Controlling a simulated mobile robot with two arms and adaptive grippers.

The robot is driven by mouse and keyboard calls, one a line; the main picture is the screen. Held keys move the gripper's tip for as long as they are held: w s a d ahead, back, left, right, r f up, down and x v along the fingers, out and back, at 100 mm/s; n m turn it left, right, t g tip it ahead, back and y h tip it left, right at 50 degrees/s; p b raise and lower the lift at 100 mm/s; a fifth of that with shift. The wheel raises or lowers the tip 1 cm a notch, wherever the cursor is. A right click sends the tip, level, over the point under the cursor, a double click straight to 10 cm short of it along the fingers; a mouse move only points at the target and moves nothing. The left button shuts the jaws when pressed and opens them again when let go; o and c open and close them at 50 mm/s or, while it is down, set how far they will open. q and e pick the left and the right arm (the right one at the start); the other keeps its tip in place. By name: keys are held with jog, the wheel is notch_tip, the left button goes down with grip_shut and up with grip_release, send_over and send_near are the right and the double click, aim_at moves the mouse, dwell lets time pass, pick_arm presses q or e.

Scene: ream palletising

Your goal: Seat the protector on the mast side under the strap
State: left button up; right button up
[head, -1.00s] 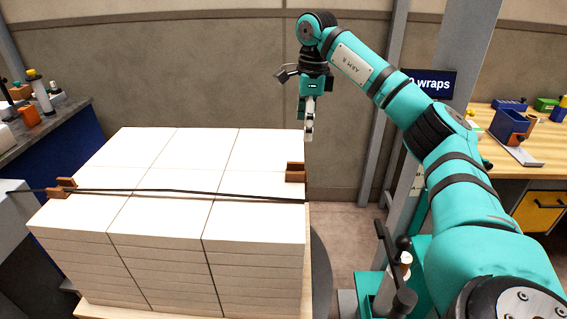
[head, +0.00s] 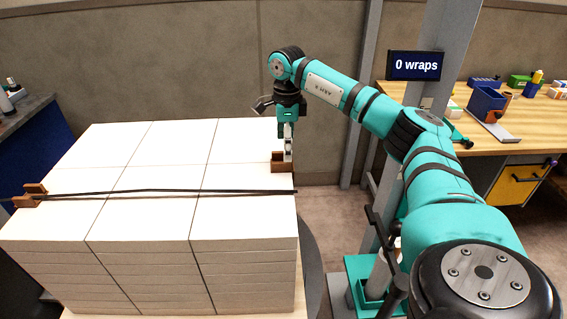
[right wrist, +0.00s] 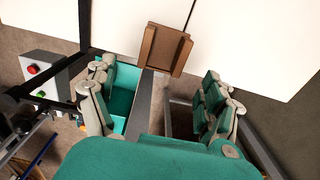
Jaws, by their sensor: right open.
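The mast-side protector (head: 276,167), a brown angled piece, sits on the top right edge of the ream stack (head: 150,150), apart from the strap. The black strap (head: 150,191) runs across the stack top, nearer to me than this protector. A second protector (head: 33,196) is at the left edge, at the strap. My right gripper (head: 288,154) points down just at the mast-side protector. In the right wrist view the gripper (right wrist: 158,80) is open, with the protector (right wrist: 163,48) ahead between its fingers and the strap (right wrist: 84,30) to the left. My left gripper is out of view.
A grey mast (head: 430,130) stands right of the stack, with a "0 wraps" display (head: 416,65) beside it. A wooden bench (head: 460,100) with bins is behind at right. A dark-topped counter (head: 30,120) is at left. Floor shows between stack and mast.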

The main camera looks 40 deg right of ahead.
aim_at(283, 158)
jog(key=shift+a+f, duration=0.1)
jog(key=shift+f, duration=0.35)
jog(key=f, duration=0.1)
jog(key=f+p, duration=0.1)
jog(key=f, duration=0.1)
jog(key=shift+w+a+f, duration=0.15)
jog(key=shift+w+f, duration=0.15)
jog(key=shift+f, duration=0.35)
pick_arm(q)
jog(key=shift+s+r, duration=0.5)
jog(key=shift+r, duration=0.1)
pick_arm(e)
jog(key=c, duration=1.3)
jog(key=shift+r, duration=0.1)
